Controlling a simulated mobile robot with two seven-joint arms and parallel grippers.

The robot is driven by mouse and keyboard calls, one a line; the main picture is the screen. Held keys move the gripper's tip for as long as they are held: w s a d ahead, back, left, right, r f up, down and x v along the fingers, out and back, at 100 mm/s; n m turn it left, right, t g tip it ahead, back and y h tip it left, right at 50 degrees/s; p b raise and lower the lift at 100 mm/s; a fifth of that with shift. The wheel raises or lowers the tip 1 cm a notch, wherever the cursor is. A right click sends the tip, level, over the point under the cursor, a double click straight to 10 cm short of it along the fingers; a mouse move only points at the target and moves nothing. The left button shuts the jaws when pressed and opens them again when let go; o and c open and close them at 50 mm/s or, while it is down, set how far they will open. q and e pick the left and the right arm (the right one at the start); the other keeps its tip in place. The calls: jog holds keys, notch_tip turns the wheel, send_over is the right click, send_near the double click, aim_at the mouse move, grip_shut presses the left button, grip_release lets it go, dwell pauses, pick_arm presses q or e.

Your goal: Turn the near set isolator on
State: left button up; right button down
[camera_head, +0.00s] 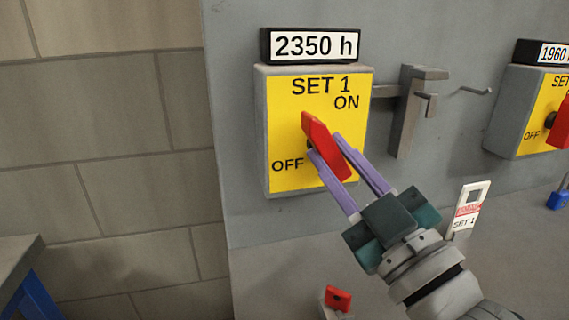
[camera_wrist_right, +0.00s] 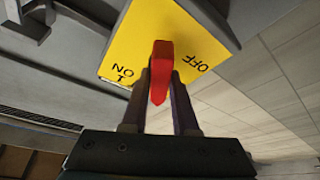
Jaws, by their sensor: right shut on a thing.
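The SET 1 isolator is a yellow-faced box (camera_head: 283,118) on the grey panel, marked ON at upper right and OFF at lower left. Its red handle (camera_head: 317,130) is tilted, with its upper end toward upper left and its lower end toward lower right. My right gripper (camera_head: 325,144) is shut on the red handle, one purple finger on each side. The right wrist view shows the red handle (camera_wrist_right: 161,68) between the fingers, with the yellow face (camera_wrist_right: 140,35) behind. My left gripper is not in view.
A counter reading 2350 h (camera_head: 315,45) sits above the box. A grey bracket (camera_head: 405,120) and a hook stand to its right. A SET 1 tag (camera_head: 467,209) is near my right wrist. A second isolator (camera_head: 529,120) is at the right edge, and a small red part (camera_head: 338,298) is below.

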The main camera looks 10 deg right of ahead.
jog(key=m+h, duration=0.1)
jog(key=m, duration=0.1)
jog(key=m+b, duration=0.1)
jog(key=m, duration=0.1)
jog(key=shift+f+t+h, duration=0.15)
jog(key=shift+t+h, duration=0.25)
jog(key=shift+a+m+h, duration=0.15)
jog(key=shift+m+h, duration=1.15)
jog(key=shift+m, duration=1.4)
jog(key=c, duration=0.7)
grip_release()
jog(key=shift+s, duration=0.1)
jog(key=b+v, duration=0.1)
jog(key=v, duration=0.8)
jog(key=shift+s+f+b, duration=0.25)
jog(key=shift+s+b, duration=0.1)
jog(key=shift+b, duration=0.05)
